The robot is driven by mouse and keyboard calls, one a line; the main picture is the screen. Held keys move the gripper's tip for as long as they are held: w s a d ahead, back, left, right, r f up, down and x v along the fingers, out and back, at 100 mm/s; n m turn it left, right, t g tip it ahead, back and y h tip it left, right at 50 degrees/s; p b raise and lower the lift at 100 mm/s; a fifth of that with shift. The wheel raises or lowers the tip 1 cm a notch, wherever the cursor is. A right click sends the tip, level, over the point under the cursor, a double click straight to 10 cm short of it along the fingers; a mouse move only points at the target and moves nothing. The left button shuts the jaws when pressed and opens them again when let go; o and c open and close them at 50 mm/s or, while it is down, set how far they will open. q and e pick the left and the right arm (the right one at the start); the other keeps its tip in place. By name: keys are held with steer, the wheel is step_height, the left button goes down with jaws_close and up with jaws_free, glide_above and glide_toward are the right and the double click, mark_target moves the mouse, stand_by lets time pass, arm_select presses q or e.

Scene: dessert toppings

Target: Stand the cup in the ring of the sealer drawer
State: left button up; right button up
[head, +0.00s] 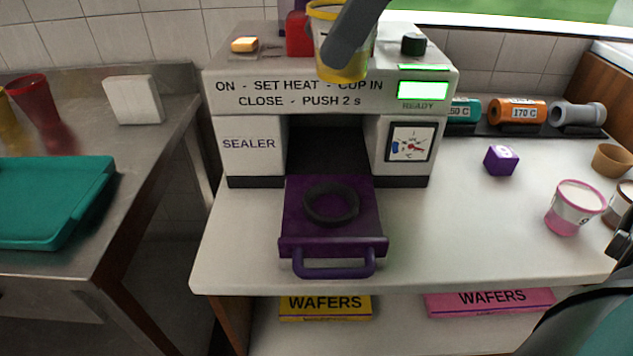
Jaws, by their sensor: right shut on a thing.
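A clear cup (326,52) with a yellow rim and yellow lower part is at the top middle, in front of the sealer's upper front. My right gripper (349,45) is shut on it and holds it roughly upright in the air, hiding part of its right side. The sealer (250,165) is white, with a lit green READY display. Its purple drawer (295,225) is pulled out, handle toward me. The dark ring (331,219) lies on the drawer and looks empty. The cup is above and behind the ring, apart from it. My left gripper is not in view.
Right of the sealer are a purple cube (501,160), a pink-rimmed tub (574,210) and several coloured cylinders such as an orange one (517,112). A teal tray (50,200) and a red cup (35,97) are on the left counter. The white counter beside the drawer is clear.

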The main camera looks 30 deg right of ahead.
steer(key=shift+a, duration=0.25)
steer(key=shift+a+f, duration=0.1)
steer(key=shift+f, duration=0.2)
step_height(320, 180, down, 15)
steer(key=shift+f+b, duration=0.1)
steer(key=shift+b, duration=1.05)
step_height(320, 180, down, 4)
steer(key=shift+r, duration=0.25)
steer(key=shift+f+b, duration=0.3)
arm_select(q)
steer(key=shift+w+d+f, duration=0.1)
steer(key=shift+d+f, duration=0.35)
